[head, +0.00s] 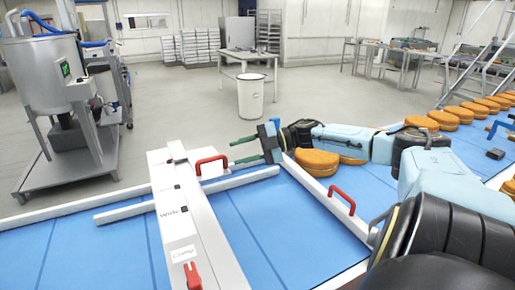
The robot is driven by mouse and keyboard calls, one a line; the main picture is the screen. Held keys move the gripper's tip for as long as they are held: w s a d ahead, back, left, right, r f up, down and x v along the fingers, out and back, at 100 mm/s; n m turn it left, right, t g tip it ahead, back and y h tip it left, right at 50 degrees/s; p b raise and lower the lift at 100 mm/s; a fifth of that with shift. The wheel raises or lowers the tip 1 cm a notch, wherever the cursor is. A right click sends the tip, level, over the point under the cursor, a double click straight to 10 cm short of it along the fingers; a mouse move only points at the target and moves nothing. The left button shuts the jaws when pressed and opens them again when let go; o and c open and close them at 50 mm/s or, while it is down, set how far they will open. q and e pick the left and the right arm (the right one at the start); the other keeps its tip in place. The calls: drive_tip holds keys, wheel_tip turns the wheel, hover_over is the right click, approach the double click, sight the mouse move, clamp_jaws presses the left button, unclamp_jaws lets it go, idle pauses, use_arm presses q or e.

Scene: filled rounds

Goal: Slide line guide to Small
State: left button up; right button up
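A white line guide housing (190,225) lies across the blue conveyor, with a "Wide" label (172,211), a "Clamp" label (184,253) and a red clamp lever (191,275) at its near end. A red handle (211,164) stands at its far right side. A second red handle (341,199) sits on a slanting white rail (315,187) to the right. I cannot read any "Small" label. My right gripper (234,153) comes in from the right, its two green fingers apart and empty, pointing left toward the first handle without touching it. My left gripper is not in view.
Round orange-brown filled pieces (318,160) lie beside my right gripper, with several more on the belt at the far right. A steel hopper (45,75) stands at left. A white bin (250,96) stands behind the line. The blue belt (245,215) is clear right of the housing.

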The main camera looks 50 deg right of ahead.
drive_tip(key=shift+p+v, duration=0.75)
drive_tip(key=shift+v, duration=1.65)
